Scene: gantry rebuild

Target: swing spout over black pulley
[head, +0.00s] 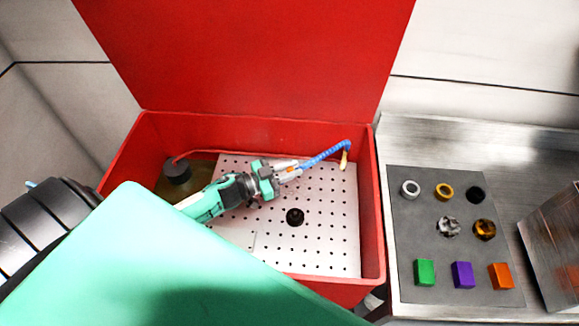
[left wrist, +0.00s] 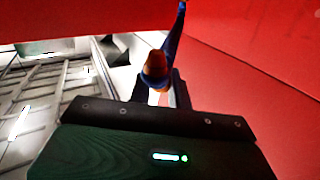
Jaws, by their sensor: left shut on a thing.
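The spout (head: 325,155) is a blue segmented hose ending in a yellow nozzle that points down near the right wall of the red basin. My left gripper (head: 291,170) is shut on the spout's lower end, by an orange part. In the left wrist view the spout (left wrist: 173,45) rises beyond the fingers, with an orange-brown end close to the camera. The black pulley (head: 295,216) sits on the perforated white plate, below and left of the nozzle in the head view. The nozzle is apart from it, not over it. My right gripper is not in view.
The red basin (head: 372,220) has its lid (head: 245,50) raised behind. A black-capped container (head: 177,172) stands at its left. A grey mat (head: 410,230) on the right metal bench holds rings, gears and coloured blocks. The perforated plate (head: 325,250) is otherwise mostly clear.

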